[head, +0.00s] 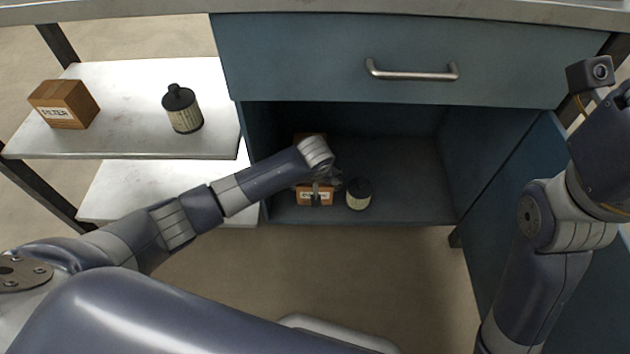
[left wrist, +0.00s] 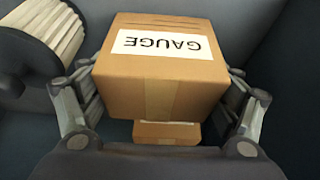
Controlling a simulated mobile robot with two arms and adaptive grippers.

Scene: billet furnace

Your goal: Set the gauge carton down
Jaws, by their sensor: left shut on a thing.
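The gauge carton (left wrist: 163,75) is a brown box with a white label reading GAUGE, upside down in the left wrist view. My left gripper (left wrist: 160,110) is shut on it, with one finger along each side. In the head view my left gripper (head: 320,182) reaches into the open lower bay of the blue cabinet, and the carton (head: 303,198) shows low at the bay's front. I cannot tell whether its underside touches the bay floor (head: 410,190). My right arm is at the right edge; its fingers are out of frame.
A dark-capped filter (head: 358,193) stands right beside the held carton; it also shows in the left wrist view (left wrist: 45,40). Another carton (left wrist: 167,132) lies behind. The bay's right side is clear. A white shelf (head: 130,130) at left holds a FILTER carton (head: 64,104) and another canister (head: 183,108).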

